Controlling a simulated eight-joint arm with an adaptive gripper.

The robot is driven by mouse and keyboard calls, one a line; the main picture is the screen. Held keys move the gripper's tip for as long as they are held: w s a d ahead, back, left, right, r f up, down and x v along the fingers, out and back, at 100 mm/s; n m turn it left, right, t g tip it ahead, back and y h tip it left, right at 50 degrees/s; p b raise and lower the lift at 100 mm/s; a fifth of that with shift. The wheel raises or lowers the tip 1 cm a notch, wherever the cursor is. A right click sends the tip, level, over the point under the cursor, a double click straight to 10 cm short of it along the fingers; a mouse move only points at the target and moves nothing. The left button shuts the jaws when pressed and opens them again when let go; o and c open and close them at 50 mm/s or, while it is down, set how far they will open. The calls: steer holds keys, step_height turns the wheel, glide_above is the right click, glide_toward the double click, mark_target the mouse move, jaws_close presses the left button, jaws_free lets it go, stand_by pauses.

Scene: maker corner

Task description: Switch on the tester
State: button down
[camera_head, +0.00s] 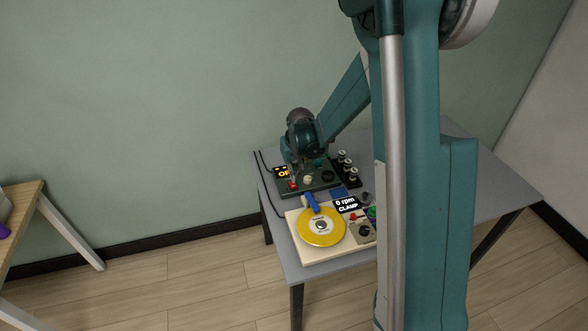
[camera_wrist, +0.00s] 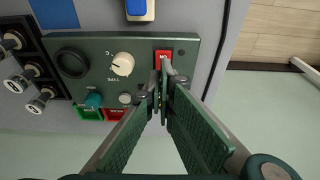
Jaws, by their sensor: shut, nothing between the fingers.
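The tester is a dark green panel (camera_wrist: 140,45), seen in the wrist view with a cream knob (camera_wrist: 122,64), a round black socket (camera_wrist: 71,62) and a red switch (camera_wrist: 163,55). In the head view, the tester (camera_head: 323,188) sits on the grey table. Its small display (camera_head: 282,172) shows orange characters that seem to start with "OF". My gripper (camera_wrist: 165,68) is shut and empty, with its tips right at the red switch and covering its lower part. I cannot tell whether they touch it. My fingers hide the panel's lower right.
A cream machine (camera_head: 300,245) with a yellow disc (camera_head: 318,228) and a "0 rpm CLAMP" display (camera_head: 347,204) stands in front of the tester. Several dark knobbed parts (camera_head: 347,168) stand right of it. Cables run along the grey table's (camera_head: 290,268) left side.

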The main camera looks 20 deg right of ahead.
mark_target(294, 184)
steer(key=shift+s+f, duration=0.15)
steer(key=shift+f, duration=1.1)
steer(key=shift+s+f+b, duration=0.25)
steer(key=shift+f+b, duration=0.25)
steer(key=shift+b, duration=0.2)
steer(key=shift+r, duration=0.1)
steer(key=shift+w, duration=0.2)
steer(key=shift+w, duration=0.6)
steer(key=shift+r, duration=0.1)
steer(key=shift+r, duration=0.15)
